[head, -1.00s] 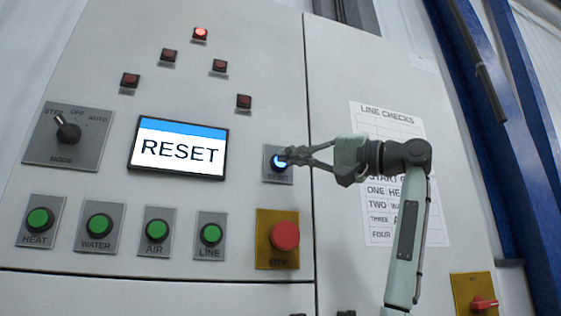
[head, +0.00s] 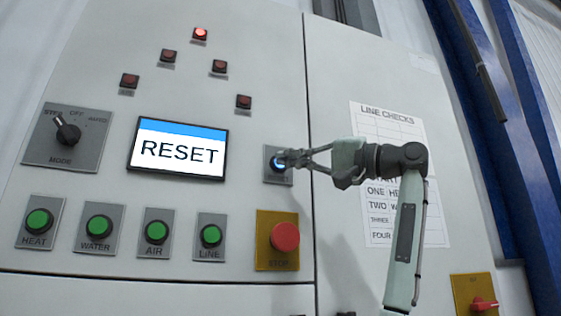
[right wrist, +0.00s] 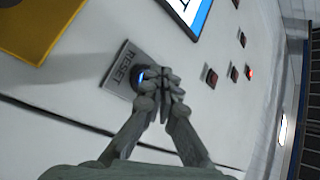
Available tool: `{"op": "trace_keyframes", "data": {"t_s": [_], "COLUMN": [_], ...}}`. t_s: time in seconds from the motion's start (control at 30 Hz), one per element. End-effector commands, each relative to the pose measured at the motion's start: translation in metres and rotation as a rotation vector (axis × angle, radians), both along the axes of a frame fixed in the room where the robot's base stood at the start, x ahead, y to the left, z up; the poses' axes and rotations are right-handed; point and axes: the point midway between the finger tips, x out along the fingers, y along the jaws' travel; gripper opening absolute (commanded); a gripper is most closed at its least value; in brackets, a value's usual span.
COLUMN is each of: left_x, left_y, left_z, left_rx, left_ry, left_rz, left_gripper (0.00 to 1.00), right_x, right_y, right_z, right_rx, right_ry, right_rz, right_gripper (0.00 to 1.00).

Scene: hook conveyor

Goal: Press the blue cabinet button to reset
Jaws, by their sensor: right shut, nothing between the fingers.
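The blue reset button (head: 275,163) glows on a small grey plate on the cabinet, right of the screen. My right gripper (head: 284,158) is shut and empty, with its fingertips at the button and covering part of it. In the right wrist view the shut fingertips (right wrist: 168,84) lie over the button (right wrist: 140,76), whose blue edge shows beside them on the plate marked RESET. I cannot tell whether the fingertips touch or press it. The screen (head: 180,149) reads RESET under a blue bar. My left gripper is not in view.
A red stop button (head: 285,236) on a yellow plate sits just below the reset button. Several green buttons (head: 156,231) line the lower left. A mode knob (head: 68,131) is at the left. One red lamp (head: 200,34) is lit at the top. A paper checklist (head: 381,122) hangs behind my right arm.

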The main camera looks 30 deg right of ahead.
Motion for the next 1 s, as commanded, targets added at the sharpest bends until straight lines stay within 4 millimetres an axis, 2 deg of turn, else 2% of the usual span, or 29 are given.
{"op": "trace_keyframes", "data": {"t_s": [1.0], "left_x": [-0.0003], "left_y": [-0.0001], "left_z": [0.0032], "left_rx": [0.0], "left_ry": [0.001], "left_rz": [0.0], "left_gripper": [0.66], "right_x": [0.0082], "right_y": [-0.002], "right_z": [-0.0002], "right_rx": [0.0], "right_ry": [0.001], "right_rz": [-0.001], "right_gripper": [0.0]}}
